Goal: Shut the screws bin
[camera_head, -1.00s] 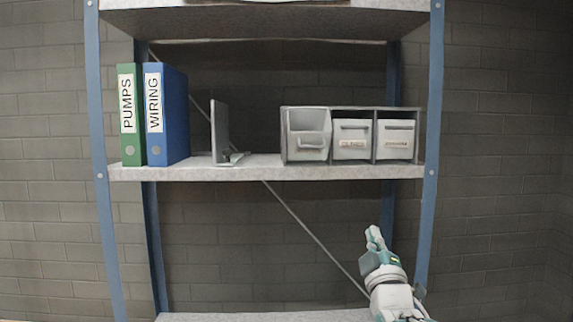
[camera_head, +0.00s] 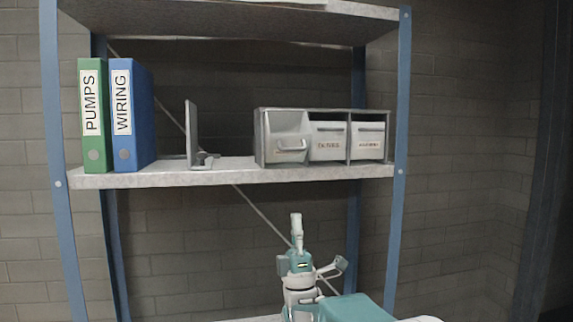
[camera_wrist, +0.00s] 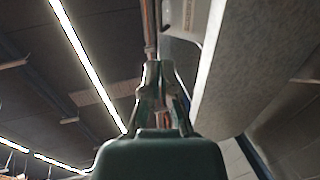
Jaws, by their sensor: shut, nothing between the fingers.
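A grey unit of three bins stands on the shelf. Its left bin (camera_head: 288,136) is tipped out at the front and shows a handle; I cannot read a label on it. The middle bin (camera_head: 329,141) and right bin (camera_head: 369,141) sit flush, with labels too small to read surely. My gripper (camera_head: 297,220) is shut and empty, pointing up, below the shelf edge and under the left part of the bin unit. It also shows in the wrist view (camera_wrist: 153,68), beside the shelf.
The shelf (camera_head: 220,174) has a front edge above my gripper; it also shows in the wrist view (camera_wrist: 240,60). A green binder (camera_head: 92,120), blue binder (camera_head: 135,115) and grey bookend (camera_head: 192,135) stand left. A blue post (camera_head: 397,190) is at right.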

